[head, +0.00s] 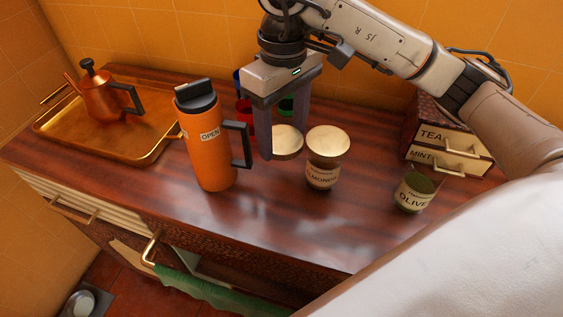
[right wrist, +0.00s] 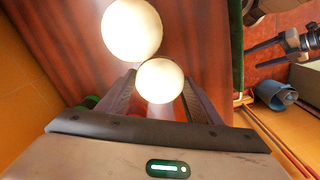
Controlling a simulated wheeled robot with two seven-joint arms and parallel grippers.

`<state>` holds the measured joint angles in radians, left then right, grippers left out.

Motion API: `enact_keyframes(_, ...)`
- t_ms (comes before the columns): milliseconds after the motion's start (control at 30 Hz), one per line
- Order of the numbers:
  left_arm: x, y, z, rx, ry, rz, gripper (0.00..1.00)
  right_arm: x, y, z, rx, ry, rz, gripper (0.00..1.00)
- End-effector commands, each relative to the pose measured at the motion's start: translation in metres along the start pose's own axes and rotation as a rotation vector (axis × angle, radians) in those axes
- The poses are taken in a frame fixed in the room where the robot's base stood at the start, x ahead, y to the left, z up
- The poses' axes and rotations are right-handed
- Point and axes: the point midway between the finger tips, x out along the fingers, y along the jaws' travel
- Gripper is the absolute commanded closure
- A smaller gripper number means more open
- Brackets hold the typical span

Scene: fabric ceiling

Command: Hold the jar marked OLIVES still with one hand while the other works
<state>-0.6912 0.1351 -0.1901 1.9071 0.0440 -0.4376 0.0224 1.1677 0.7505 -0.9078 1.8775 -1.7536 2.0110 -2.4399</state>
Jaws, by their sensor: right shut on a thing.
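The jar marked OLIVES (head: 413,192) stands upright on the counter at the right in the head view. Its top is dark green with no lid on it. My right gripper (head: 283,140) points down, well to the left of that jar. It is shut on a gold round lid (head: 289,136), which also shows pale and bright between the fingers in the right wrist view (right wrist: 160,81). Whether anything is under this lid is hidden. A gold-lidded ALMONDS jar (head: 323,175) stands just right of the gripper, also seen in the right wrist view (right wrist: 132,29).
An orange flask (head: 208,150) marked OPEN stands close left of the gripper. A brass tray (head: 80,138) with a copper pot (head: 101,100) lies further left. A small drawer box (head: 448,146) marked TEA and MINT stands behind the OLIVES jar.

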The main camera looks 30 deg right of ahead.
Motion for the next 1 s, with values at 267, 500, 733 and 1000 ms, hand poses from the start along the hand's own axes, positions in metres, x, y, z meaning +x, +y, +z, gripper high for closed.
enact_keyframes(267, 0.0, 0.0, 0.0, 0.0, 0.0, 0.0, 0.29, 0.045, 0.0, 0.0, 0.001, -0.001, -0.001, 0.68)
enact_keyframes(500, -0.001, 0.0, -0.003, 0.0, 0.003, 0.0, 0.29, 0.074, 0.0, 0.001, 0.002, -0.004, -0.001, 0.68)
enact_keyframes(733, -0.001, 0.0, -0.008, 0.002, 0.012, 0.0, 0.29, 0.087, 0.0, 0.0, 0.0, 0.002, 0.001, 0.68)
enact_keyframes(1000, 0.004, -0.001, -0.006, 0.003, 0.016, 0.0, 0.29, 0.092, 0.0, 0.0, 0.0, 0.002, 0.001, 0.68)
